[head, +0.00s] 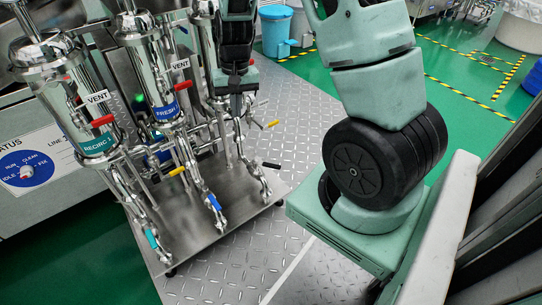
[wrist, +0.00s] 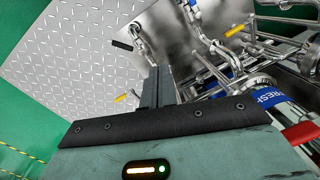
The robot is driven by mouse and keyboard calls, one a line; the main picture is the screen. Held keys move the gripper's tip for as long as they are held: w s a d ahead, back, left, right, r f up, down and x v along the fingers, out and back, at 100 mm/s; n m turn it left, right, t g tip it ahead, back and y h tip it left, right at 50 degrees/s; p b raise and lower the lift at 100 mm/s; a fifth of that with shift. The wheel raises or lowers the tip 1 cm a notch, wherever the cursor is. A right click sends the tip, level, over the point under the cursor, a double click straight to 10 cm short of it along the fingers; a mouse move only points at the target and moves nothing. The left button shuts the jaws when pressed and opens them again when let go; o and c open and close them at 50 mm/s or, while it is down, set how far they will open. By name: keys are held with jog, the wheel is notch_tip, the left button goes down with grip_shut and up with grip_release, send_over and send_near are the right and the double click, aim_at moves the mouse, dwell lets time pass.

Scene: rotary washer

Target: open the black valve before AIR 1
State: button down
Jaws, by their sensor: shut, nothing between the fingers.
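A black valve handle (head: 271,165) sticks out to the right from the lower end of the rightmost pipe, near the skid's right edge. It also shows in the wrist view (wrist: 122,45), at the upper left beyond my fingers. My gripper (head: 237,112) points down beside the upright pipes, above and to the left of the black handle in the head view and apart from it. In the wrist view, the fingers (wrist: 158,72) are together with nothing between them. No AIR 1 label is readable; my gripper and arm cover part of the rightmost column.
Steel housings labelled RECIRC 1 (head: 97,142) and FRESH (head: 167,110) stand to the left. A red handle (head: 262,102) and a yellow handle (head: 272,123) project near my gripper. Another yellow handle (head: 177,171) sits lower left. The tread-plate floor (head: 250,250) in front is clear.

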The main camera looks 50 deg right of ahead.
aim_at(267, 165)
jog(key=s+d+f+m+g+y, duration=0.15)
jog(key=d+f+m, duration=0.55)
jog(key=d+f, duration=0.95)
jog(key=s+a+f+b, duration=0.3)
jog(key=f+b, duration=0.3)
jog(key=f, duration=0.3)
jog(key=shift+a, duration=0.9)
